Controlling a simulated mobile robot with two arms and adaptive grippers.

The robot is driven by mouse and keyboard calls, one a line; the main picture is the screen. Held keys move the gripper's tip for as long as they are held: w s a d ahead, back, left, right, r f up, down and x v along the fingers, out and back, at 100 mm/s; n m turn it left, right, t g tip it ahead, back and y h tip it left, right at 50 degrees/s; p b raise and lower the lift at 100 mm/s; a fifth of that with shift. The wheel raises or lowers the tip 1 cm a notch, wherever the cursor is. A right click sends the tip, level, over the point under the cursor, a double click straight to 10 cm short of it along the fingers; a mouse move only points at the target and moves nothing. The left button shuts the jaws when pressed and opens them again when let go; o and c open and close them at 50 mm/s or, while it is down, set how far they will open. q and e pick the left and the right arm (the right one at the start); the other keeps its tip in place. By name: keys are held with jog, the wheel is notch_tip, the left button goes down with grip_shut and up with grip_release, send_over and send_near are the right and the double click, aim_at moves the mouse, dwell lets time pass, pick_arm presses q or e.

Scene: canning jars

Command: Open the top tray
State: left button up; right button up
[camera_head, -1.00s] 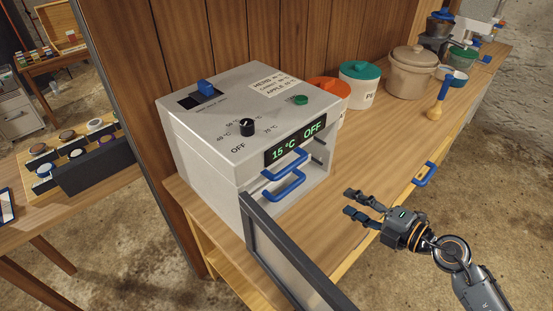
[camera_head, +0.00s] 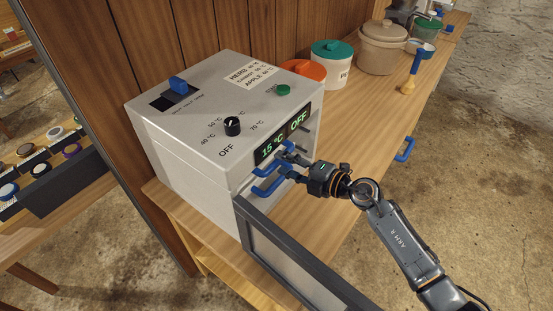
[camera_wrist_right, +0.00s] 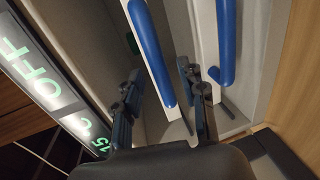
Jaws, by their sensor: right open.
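The white dryer (camera_head: 185,130) stands on the wooden bench with its dark-framed door (camera_head: 290,260) open. Two trays with blue handles show in its opening, below the lit display. The top tray's handle (camera_head: 273,156) also shows in the right wrist view (camera_wrist_right: 152,55), and the lower handle (camera_head: 268,188) shows there too (camera_wrist_right: 226,40). My right gripper (camera_head: 287,161) is open at the handles. In the right wrist view its fingers (camera_wrist_right: 160,100) lie on either side of the top handle's line, with the lower handle beyond the right finger. Contact cannot be told. My left gripper is out of view.
The display (camera_head: 283,135) reads 15 °C and OFF. An orange-lidded jar (camera_head: 305,70), a teal-lidded jar (camera_head: 331,62) and a beige pot (camera_head: 381,50) stand along the bench behind. The open door juts out below my right arm. The bench (camera_head: 345,140) right of the dryer is clear.

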aim_at(280, 163)
jog(key=shift+x, duration=1.65)
grip_shut()
